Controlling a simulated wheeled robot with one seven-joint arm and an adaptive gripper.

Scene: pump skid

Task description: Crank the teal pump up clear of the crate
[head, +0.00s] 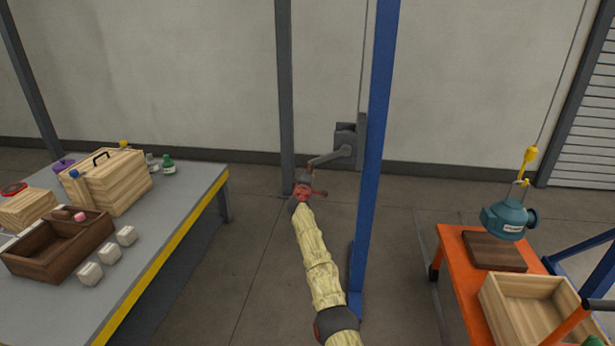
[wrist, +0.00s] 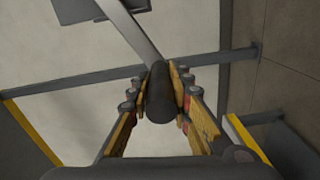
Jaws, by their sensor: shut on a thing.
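The teal pump (head: 508,220) hangs upright from a yellow hook (head: 530,155) on a cable at the right. In the head view it appears over or behind a dark wooden board (head: 497,262); I cannot tell the gap beneath it. The open wooden crate (head: 515,322) stands in front of it. The grey winch (head: 346,138) is on the blue post, with its crank arm (head: 333,156) pointing down-left. My gripper (head: 305,190) is at the crank's end. In the wrist view my gripper (wrist: 161,90) is shut around the dark crank handle (wrist: 160,95).
The blue post (head: 378,130) stands just right of the crank, and a grey post (head: 285,100) stands behind. The crate and board are on an orange cart (head: 452,258). A grey workbench (head: 175,220) with boxes and bottles is at the left. Open floor lies between.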

